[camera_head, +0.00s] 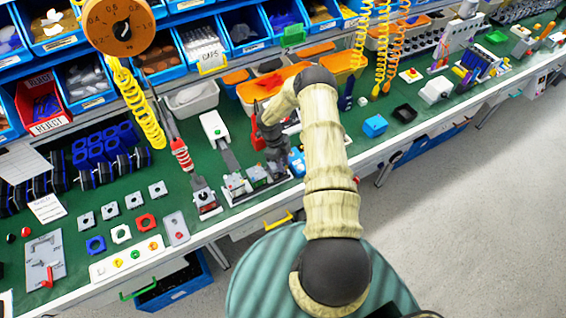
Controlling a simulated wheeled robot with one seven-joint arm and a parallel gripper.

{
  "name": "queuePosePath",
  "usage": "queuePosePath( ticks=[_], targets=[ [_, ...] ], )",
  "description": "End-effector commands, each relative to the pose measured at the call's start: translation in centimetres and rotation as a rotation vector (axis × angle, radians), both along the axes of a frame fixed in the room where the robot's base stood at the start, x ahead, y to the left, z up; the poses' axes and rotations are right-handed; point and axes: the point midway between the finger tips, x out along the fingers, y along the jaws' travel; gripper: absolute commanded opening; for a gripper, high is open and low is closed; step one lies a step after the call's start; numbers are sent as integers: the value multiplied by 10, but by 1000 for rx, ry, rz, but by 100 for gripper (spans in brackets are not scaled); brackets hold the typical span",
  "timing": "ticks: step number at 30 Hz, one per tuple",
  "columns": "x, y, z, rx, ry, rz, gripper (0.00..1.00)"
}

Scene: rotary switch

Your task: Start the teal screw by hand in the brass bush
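My gripper (276,168) is the dark end of my beige arm. It points down over the front part of the green bench, just above or beside a small group of fixtures (240,186). Its fingers are too small and dark to show whether they are open or shut, or whether they hold anything. I cannot make out the teal screw or the brass bush; they are too small to tell or hidden by my gripper and arm.
Blue parts bins (202,42) line the back. An orange dial scale (117,24) and yellow coiled hose (143,110) hang at the left. A red-handled tool (181,155) hangs left of the fixtures. A blue box (375,126) stands right of my arm.

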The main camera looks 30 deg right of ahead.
Motion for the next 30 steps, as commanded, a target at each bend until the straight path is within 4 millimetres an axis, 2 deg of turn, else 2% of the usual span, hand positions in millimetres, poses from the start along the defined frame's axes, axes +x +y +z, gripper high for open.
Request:
queuePosePath(
  ticks=[5, 11, 30],
  targets=[
    [-2, -4, 0, -7, 5, -3, 32],
    [7, 1, 20, -4, -1, -2, 32],
    [44, 22, 141, -3, -5, 0, 32]
  ],
)
